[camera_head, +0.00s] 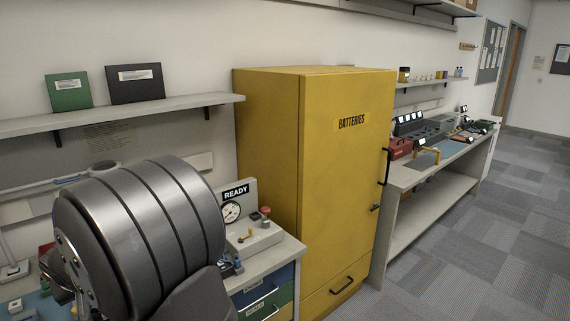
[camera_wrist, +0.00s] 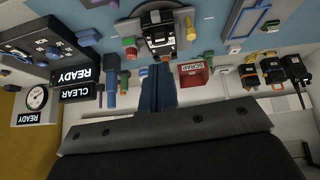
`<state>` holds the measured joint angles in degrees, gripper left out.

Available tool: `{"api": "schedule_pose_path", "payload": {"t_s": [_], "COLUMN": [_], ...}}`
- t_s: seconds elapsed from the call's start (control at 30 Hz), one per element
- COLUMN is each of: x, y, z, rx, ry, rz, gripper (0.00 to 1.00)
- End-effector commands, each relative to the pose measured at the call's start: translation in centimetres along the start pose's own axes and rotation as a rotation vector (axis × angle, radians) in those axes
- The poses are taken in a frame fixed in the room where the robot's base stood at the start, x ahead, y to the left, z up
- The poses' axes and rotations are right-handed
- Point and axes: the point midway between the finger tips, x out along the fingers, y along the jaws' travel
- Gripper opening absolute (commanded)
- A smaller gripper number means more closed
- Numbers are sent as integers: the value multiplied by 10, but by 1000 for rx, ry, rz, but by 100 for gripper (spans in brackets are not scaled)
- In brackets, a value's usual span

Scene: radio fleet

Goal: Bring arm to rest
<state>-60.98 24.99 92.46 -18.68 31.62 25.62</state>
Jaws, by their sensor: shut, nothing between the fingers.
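My gripper (camera_wrist: 158,78) shows in the wrist view as two narrow dark-blue fingers side by side, shut with nothing between them. They hang over a workbench crowded with radio gear, which looks upside down in this view. A radio-like black device (camera_wrist: 160,32) in a stand lies just beyond the fingertips. I cannot tell the gap between them. In the head view my own large grey arm link fills the lower left and hides part of the bench; the gripper is not visible there.
In the wrist view a red SCRAP bin (camera_wrist: 194,75) is right of the fingers. READY and CLEAR signs (camera_wrist: 80,90) are at left, several black radios (camera_wrist: 272,68) at right. In the head view a yellow BATTERIES cabinet (camera_head: 340,180) stands beside the bench; grey floor (camera_head: 480,240) is clear.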

Motion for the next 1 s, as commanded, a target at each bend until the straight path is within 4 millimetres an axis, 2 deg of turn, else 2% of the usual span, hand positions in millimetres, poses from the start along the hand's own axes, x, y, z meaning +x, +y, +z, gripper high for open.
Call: {"api": "schedule_pose_path", "payload": {"t_s": [0.17, 0.67, 0.8, 1.0], "x": [14, 78, 98, 113], "y": [1, 4, 4, 4], "z": [-7, -46, -38, -22], "rx": [0, 1, 0, 0], "ry": [-2, -1, -3, -1], "rz": [1, 1, 1, 0], "gripper": [0, 0, 0, 0]}}
